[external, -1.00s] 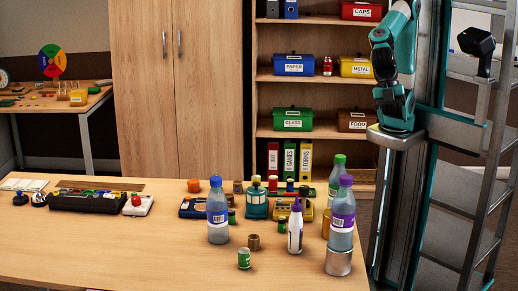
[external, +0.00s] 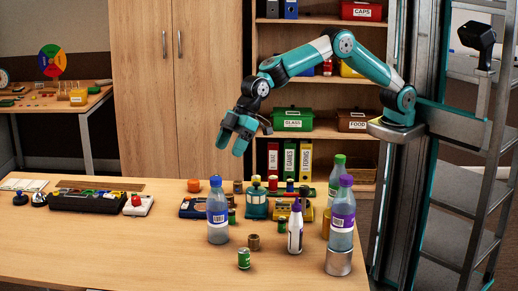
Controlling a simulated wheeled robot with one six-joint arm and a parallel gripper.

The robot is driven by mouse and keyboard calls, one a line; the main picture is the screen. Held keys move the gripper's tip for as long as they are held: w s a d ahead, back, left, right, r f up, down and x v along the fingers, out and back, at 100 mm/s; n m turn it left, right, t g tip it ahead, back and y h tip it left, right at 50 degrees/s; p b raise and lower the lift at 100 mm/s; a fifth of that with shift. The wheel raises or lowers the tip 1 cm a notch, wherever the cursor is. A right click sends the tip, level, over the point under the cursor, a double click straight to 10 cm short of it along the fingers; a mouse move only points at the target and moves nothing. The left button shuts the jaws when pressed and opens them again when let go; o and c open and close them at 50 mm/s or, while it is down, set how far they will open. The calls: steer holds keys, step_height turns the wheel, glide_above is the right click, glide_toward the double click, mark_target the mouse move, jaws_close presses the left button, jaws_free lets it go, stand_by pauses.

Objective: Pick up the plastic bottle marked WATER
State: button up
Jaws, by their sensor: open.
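Three clear plastic bottles stand upright on the table (external: 120,250); I cannot read WATER on any of them. One with a purple cap and purple label (external: 342,222) stands at the right on a silver can-like base (external: 338,262). One with a green cap (external: 338,172) is behind it, partly hidden.
A small white bottle with a purple cap (external: 295,228), a green can (external: 244,258) and a brown cylinder (external: 254,242) stand between the bottles. A teal lantern-like item (external: 257,202) and several small things crowd behind. The table's left front is clear.

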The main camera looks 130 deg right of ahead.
mark_target(217, 178)
steer(key=p+x, duration=0.2)
steer(key=x, duration=0.9)
steer(key=shift+s+a+f+p, duration=0.1)
steer(key=shift+a+p, duration=0.05)
steer(key=shift+p, duration=0.15)
steer(key=c, duration=1.2)
